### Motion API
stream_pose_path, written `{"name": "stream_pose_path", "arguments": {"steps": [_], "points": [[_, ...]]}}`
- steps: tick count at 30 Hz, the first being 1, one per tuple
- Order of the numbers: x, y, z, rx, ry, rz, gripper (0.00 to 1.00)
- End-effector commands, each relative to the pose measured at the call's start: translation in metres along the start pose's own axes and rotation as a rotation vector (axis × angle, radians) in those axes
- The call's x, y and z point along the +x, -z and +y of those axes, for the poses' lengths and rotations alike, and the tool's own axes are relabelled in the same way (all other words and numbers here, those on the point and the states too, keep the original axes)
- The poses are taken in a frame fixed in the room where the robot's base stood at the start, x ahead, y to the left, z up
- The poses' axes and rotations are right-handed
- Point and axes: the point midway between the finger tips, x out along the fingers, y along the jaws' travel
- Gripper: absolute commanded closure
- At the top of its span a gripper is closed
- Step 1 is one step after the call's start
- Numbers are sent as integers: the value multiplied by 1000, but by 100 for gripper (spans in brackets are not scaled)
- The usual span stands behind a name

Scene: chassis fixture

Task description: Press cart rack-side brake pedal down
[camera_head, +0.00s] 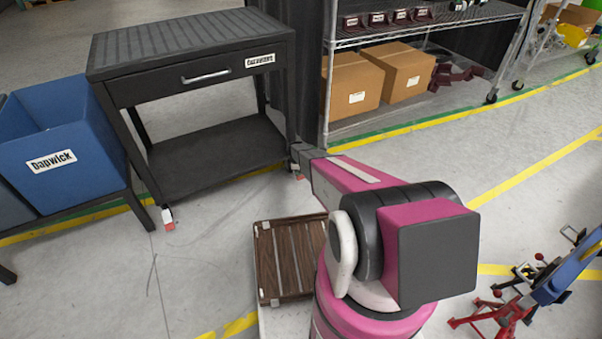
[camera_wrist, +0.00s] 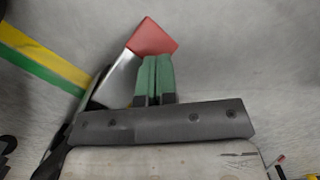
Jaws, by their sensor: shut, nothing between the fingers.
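The black cart (camera_head: 190,60) has a drawer on top and a lower shelf. Its rack-side brake pedal shows as a small red patch (camera_head: 299,177) by the right front leg, partly hidden by my arm. In the wrist view the red pedal (camera_wrist: 153,34) lies just beyond the green fingertips of my gripper (camera_wrist: 157,62). The fingers are shut and empty, and overlap the pedal's lower edge in the picture. I cannot tell whether they touch it. A second red pedal (camera_head: 169,225) is at the cart's left front wheel.
A wire rack (camera_head: 328,85) with cardboard boxes (camera_head: 357,85) stands close on the right. A blue bin (camera_head: 65,140) stands at the left. A brown slatted tray (camera_head: 290,260) sits beside my arm. Red stands (camera_head: 497,312) are at the lower right.

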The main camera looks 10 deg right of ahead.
Motion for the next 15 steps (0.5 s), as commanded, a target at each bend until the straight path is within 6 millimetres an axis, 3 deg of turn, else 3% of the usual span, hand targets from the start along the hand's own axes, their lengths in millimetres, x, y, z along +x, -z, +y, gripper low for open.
{"name": "stream_pose_path", "arguments": {"steps": [8,15], "points": [[-12,27,0,-1,-1,0,100],[-13,28,0,0,0,0,100]]}}
